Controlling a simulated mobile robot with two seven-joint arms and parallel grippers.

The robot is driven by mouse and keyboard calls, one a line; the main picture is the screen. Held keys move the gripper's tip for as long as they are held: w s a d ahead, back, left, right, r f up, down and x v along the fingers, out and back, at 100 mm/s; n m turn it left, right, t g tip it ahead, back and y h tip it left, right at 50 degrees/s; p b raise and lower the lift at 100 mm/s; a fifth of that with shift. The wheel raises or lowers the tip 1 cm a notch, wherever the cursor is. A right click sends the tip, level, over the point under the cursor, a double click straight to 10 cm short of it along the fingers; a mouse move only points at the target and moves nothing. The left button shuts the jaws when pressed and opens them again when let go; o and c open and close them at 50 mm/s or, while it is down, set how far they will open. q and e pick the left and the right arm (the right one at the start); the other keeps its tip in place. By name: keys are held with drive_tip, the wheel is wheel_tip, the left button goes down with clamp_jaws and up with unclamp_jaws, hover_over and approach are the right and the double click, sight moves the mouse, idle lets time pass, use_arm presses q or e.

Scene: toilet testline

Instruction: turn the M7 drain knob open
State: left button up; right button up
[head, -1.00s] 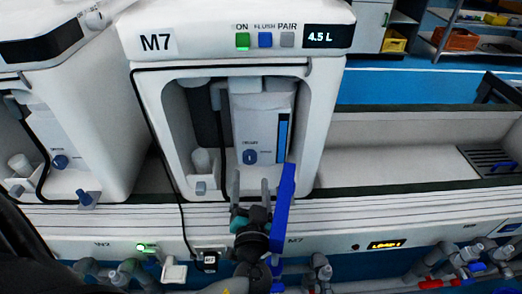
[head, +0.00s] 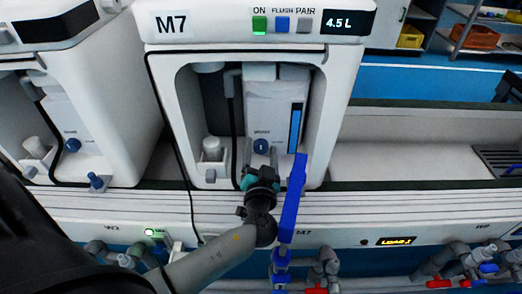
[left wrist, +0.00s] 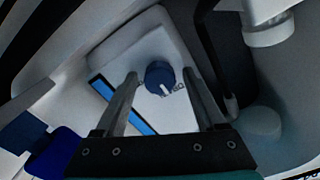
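The M7 unit (head: 172,24) stands at the centre of the head view. Its dark blue round drain knob (head: 261,146), with a white pointer mark, is on the front of the white box inside the open bay. The knob (left wrist: 159,77) also shows in the left wrist view. My left gripper (head: 260,152) is open and empty in front of the knob. In the left wrist view its two fingers (left wrist: 160,80) stand on either side of the knob in the picture, with gaps to both. I cannot tell whether the fingertips reach past its face. My right gripper is not in view.
A blue upright lever (head: 293,200) stands close to the right of my left gripper. A white cup-like part (head: 213,150) and a black hose are left in the bay. A neighbouring unit (head: 85,90) stands at left. Pipes with red handles (head: 440,283) run along the bottom right.

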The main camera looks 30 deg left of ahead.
use_arm(q)
clamp_jaws()
idle(0.3)
